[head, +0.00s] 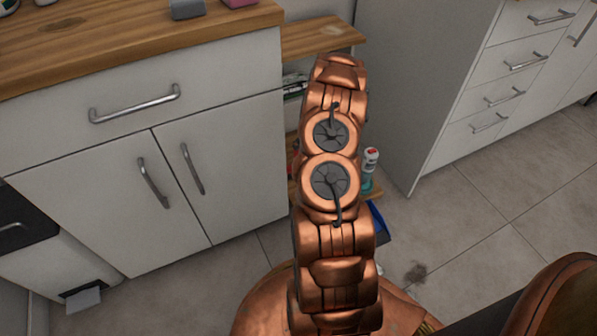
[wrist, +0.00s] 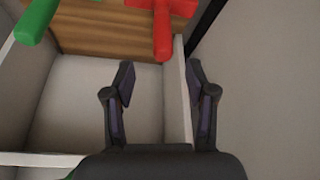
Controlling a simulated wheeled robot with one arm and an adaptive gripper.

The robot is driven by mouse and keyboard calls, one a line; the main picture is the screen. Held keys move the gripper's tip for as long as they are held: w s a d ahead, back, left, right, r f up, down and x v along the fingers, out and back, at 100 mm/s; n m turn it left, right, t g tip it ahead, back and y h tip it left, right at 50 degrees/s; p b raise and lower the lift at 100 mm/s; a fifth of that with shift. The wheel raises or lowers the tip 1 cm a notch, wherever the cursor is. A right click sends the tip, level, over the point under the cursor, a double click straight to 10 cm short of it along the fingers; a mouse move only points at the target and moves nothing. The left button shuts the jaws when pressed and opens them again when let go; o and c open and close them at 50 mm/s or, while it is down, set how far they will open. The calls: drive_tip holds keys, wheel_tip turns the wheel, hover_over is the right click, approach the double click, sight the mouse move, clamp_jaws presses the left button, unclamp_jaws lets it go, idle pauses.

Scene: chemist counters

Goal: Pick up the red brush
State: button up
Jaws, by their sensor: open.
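A red object (wrist: 163,20) with a crosswise head and a handle pointing down the picture, which looks like the red brush, lies on a wooden shelf at the top of the wrist view. Its upper part is cut off by the frame edge. My gripper (wrist: 160,75) is open and empty, its two fingers apart below the red handle in the picture and not touching it. In the head view my arm covers the shelf area, and I cannot make out the brush or the gripper there.
A green object (wrist: 36,20) lies left of the red one. A white panel edge (wrist: 177,100) stands between my fingers in the picture. A teal bottle (head: 368,182) and a blue item (head: 378,222) show right of my arm. A white cabinet (head: 150,150) stands left; floor (head: 480,225) is open right.

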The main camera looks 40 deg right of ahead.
drive_tip(key=b+x, duration=0.2)
drive_tip(key=x, duration=0.5)
drive_tip(key=shift+w+a, duration=0.15)
drive_tip(key=shift+w, duration=0.1)
drive_tip(key=shift+f, duration=0.1)
drive_tip(key=shift+c, duration=0.4)
clamp_jaws()
